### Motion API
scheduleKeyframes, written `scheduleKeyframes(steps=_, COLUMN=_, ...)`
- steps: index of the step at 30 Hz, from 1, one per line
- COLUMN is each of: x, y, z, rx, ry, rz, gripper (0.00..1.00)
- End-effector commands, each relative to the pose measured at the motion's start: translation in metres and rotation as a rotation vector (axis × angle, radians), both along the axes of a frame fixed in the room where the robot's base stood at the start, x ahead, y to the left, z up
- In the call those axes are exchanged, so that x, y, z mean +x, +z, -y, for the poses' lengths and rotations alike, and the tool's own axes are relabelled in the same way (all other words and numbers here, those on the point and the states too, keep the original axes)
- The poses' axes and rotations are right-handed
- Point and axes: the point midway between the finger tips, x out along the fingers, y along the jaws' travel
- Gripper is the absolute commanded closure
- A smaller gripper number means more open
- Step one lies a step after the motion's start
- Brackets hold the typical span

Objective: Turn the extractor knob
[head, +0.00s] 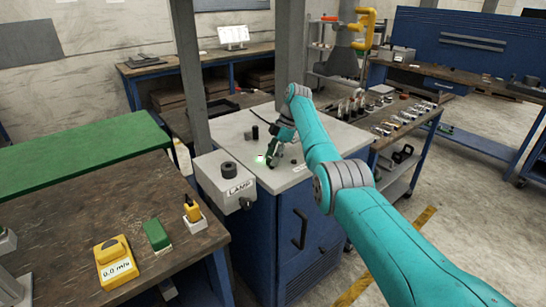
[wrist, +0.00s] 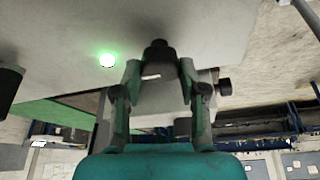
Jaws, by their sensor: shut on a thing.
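My gripper (head: 274,150) reaches down to the light worktop of the blue cabinet (head: 234,125). It also shows in the wrist view (wrist: 158,68), with its two fingers on either side of a black round knob (wrist: 157,52), taken to be the extractor knob. The fingers are closed on this knob, which stands on the pale panel. In the head view the gripper largely hides the knob. A green light (wrist: 107,60) glows on the panel beside the gripper; it also shows in the head view (head: 260,159). The knob's label cannot be read.
A grey box marked LAMP (head: 220,187) with a dark knob (head: 229,169) stands at the cabinet's left edge. A dark cylinder (head: 255,132) stands behind the gripper. A grey post (head: 188,75) rises at the left. A wooden bench (head: 70,215) with a yellow meter (head: 115,263) is at front left.

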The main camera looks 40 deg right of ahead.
Motion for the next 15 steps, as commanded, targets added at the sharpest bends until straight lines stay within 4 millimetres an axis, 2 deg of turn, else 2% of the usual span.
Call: scheduleKeyframes(steps=15, x=-0.0004, y=-0.0012, z=0.0004, rx=0.000, ry=0.031, rz=-0.002, gripper=0.93)
